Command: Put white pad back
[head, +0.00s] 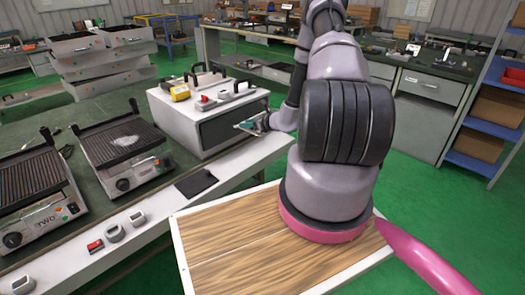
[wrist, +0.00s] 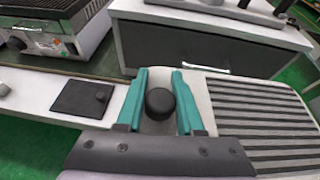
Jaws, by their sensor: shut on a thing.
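My gripper (head: 250,124) is in front of the white box's drawer, above the table's front edge. In the wrist view its teal fingers (wrist: 160,78) are shut on a round black knob (wrist: 160,103). A pale surface (wrist: 199,95) shows around the knob; I take it for the white pad, but its outline is partly hidden by the fingers. I cannot make out the pad in the head view. A dark pad (head: 196,182) lies flat on the white front strip of the table; in the wrist view it (wrist: 75,98) has a small knob.
The white box (head: 180,125) with a dark drawer front stands close behind my gripper. Two grills stand left, one (head: 120,140) with a white patch on its plate, the other (head: 35,190) nearer. Small parts (head: 114,232) line the table edge. A ribbed grey piece (wrist: 265,115) is right of the fingers.

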